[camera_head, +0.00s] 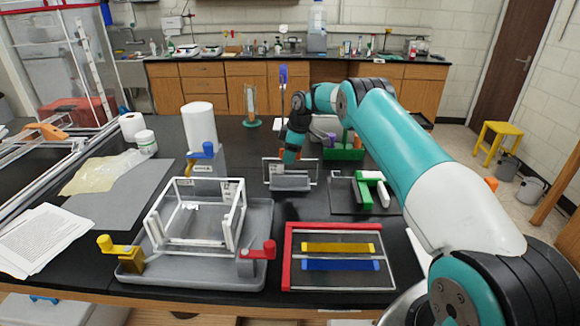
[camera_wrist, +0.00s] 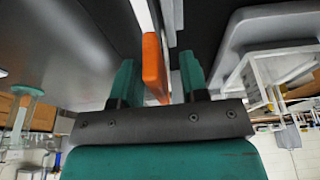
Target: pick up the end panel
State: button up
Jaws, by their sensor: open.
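What I take to be the end panel is a thin upright panel (camera_head: 308,170) standing in a grey holder (camera_head: 290,184) in the middle of the bench in the head view. An orange tab (camera_wrist: 153,65) shows in the wrist view and appears to be its grip. My gripper (camera_head: 290,158) is just above the holder, pointing down, and partly hides the panel. In the wrist view my gripper (camera_wrist: 158,80) is open, with the orange tab between its two teal fingers. The tab looks closer to the left finger; I cannot tell whether they touch.
A white extrusion frame (camera_head: 163,232) sits on a grey tray (camera_head: 190,277) with yellow, red and blue corner pieces. A red-edged tray (camera_head: 289,260) with yellow and blue bars is at front. A dark mat (camera_head: 345,197) with green and white parts lies right. A white cylinder (camera_head: 200,125) stands left.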

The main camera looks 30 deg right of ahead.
jog(key=shift+f, duration=0.3)
grip_shut()
jog(key=shift+w+r, duration=0.1)
jog(key=shift+r+b, duration=0.35)
jog(key=shift+r, duration=0.3)
notch_tip(320, 180, up, 7)
jog(key=shift+r+p, duration=0.1)
jog(key=shift+p, duration=0.35)
notch_tip(320, 180, up, 11)
jog(key=p, duration=1)
jog(key=shift+a+r+p, duration=0.15)
jog(key=shift+r+p, duration=0.05)
jog(key=shift+p, duration=0.1)
